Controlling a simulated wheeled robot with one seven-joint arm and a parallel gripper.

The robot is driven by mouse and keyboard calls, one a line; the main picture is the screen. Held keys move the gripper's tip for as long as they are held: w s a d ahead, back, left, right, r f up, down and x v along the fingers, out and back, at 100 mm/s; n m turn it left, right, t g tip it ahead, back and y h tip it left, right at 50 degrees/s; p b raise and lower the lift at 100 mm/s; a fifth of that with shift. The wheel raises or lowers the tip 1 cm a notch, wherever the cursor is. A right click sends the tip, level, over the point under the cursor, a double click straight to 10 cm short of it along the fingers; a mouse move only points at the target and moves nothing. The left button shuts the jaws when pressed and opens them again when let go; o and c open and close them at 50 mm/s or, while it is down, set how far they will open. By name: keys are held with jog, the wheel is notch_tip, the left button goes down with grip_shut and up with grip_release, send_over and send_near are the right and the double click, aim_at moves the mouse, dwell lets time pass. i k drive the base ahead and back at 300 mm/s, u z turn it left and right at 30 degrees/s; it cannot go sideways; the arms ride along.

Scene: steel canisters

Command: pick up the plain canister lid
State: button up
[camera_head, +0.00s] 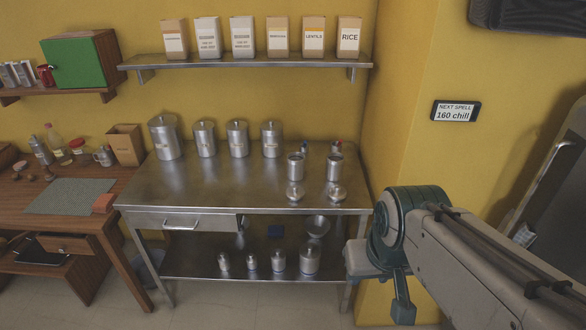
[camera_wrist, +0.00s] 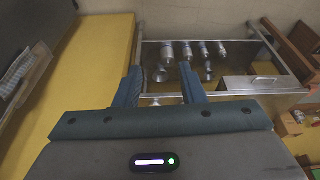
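Two loose steel lids lie near the front right of the steel table (camera_head: 215,190): a left lid (camera_head: 295,193) and a right lid (camera_head: 336,193). They look alike at this size, so I cannot tell which is plain. An open canister stands behind each: a left one (camera_head: 296,166) and a right one (camera_head: 335,166).
Several lidded canisters (camera_head: 237,139) stand along the table's back. Small items with red and blue parts (camera_head: 337,147) are behind the open canisters. Smaller canisters (camera_head: 278,261) and a bowl (camera_head: 317,227) are on the lower shelf. A wall shelf (camera_head: 245,63) holds boxes. The table's front left is clear.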

aim_at(336, 192)
jog(key=z, duration=0.15)
jog(key=i, duration=1.3)
jog(key=z, duration=0.5)
